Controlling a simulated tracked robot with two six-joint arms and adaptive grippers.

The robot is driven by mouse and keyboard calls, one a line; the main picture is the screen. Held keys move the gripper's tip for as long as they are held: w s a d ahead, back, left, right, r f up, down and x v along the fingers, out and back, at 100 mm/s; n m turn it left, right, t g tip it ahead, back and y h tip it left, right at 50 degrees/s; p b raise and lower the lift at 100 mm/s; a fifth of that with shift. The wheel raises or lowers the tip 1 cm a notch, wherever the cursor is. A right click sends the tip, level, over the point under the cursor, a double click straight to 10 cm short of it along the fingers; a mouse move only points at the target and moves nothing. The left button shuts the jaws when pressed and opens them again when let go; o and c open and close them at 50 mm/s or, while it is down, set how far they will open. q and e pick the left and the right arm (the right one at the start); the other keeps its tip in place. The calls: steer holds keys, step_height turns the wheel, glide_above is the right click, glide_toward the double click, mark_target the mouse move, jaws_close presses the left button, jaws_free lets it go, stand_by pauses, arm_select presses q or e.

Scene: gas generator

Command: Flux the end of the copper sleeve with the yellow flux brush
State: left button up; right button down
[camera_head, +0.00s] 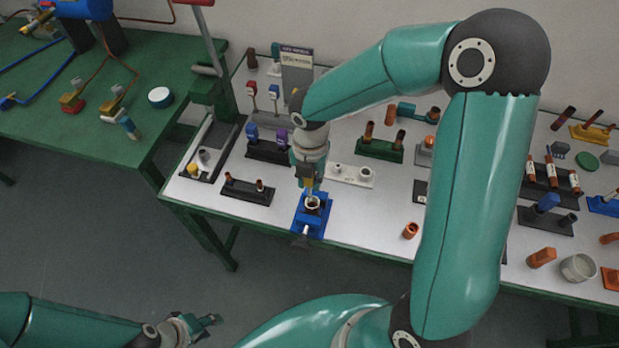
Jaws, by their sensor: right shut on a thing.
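My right gripper (308,181) is over the front edge of the white table, pointing down and shut on a small yellow thing, which looks like the yellow flux brush (307,184). Its lower end reaches down to a blue vise (310,222). A small round piece (313,202) with a pale rim and dark middle sits in the vise. It may be the copper sleeve, but its colour is unclear. I cannot tell whether the brush touches it. My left gripper (205,328) is empty and open over the floor at the lower left.
A black stand (247,192) with copper-tipped pieces is left of the vise, and a white holder (349,177) is behind it to the right. A loose copper fitting (410,231) lies near the front edge. A green workbench (95,120) is at the left.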

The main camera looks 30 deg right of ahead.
steer(key=shift+r, duration=1.9)
steer(key=shift+w, duration=0.1)
